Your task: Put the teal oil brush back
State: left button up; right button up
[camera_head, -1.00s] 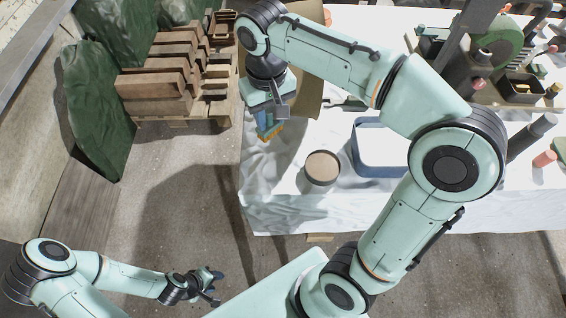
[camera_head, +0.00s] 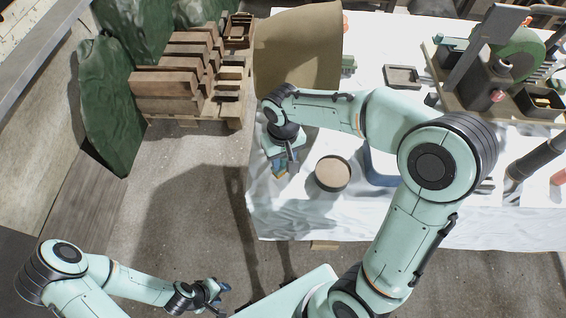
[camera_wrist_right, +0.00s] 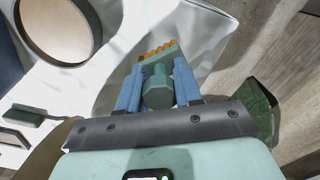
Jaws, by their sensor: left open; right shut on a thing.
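The teal oil brush (camera_wrist_right: 157,88) is between the blue fingers of my right gripper (camera_wrist_right: 158,92), which is shut on its teal handle. Its orange bristles (camera_wrist_right: 158,51) point away from the wrist. In the head view my right gripper (camera_head: 281,165) hangs over the left part of the white-covered table (camera_head: 300,222), left of a round tin (camera_head: 332,174) with a tan top. The brush is mostly hidden there. I cannot tell its height above the cloth. My left gripper (camera_head: 214,292) is open and empty at the lower left, over the floor.
A blue-rimmed bin (camera_head: 383,180) is partly hidden behind my right arm. A tan curved board (camera_head: 297,50) stands behind the gripper. A small dark tray (camera_head: 403,77) and a green block (camera_head: 348,64) lie farther back. A pallet of timber blocks (camera_head: 190,80) stands left of the table.

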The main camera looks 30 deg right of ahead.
aim_at(283, 165)
jog(key=shift+f, duration=1.3)
jog(key=shift+f, duration=0.2)
jog(key=o, duration=0.9)
jog(key=shift+o, duration=0.2)
jog(key=shift+r, duration=0.1)
